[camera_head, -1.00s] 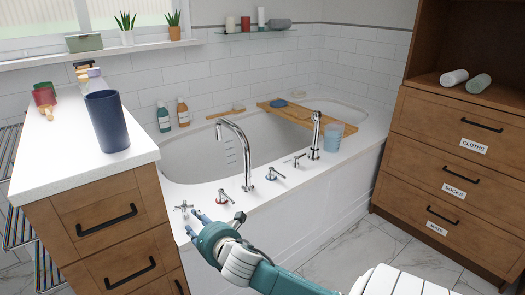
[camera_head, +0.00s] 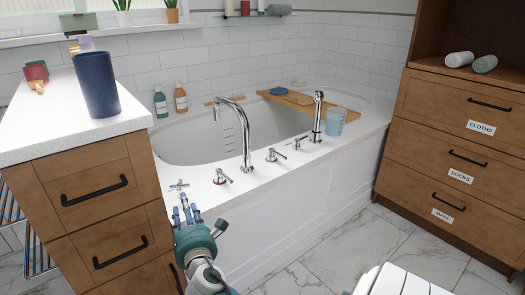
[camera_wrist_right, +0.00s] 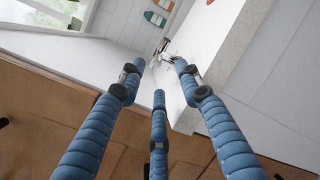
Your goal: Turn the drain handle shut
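A chrome cross-shaped handle (camera_head: 179,185), which appears to be the drain handle, stands at the near left corner of the bathtub rim (camera_head: 205,195). It also shows in the right wrist view (camera_wrist_right: 163,47), beyond the fingertips. My right gripper (camera_head: 187,201) is just in front of the handle with its blue fingers pointing at it. In the right wrist view its fingers (camera_wrist_right: 160,73) are spread, with nothing between them. I cannot tell whether a fingertip touches the handle. My left gripper is out of view.
A red-ringed tap handle (camera_head: 221,177), the tall curved spout (camera_head: 245,135) and another tap handle (camera_head: 275,155) stand along the rim to the right. A wooden drawer cabinet (camera_head: 95,190) with a dark blue cup (camera_head: 97,85) is close on the left.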

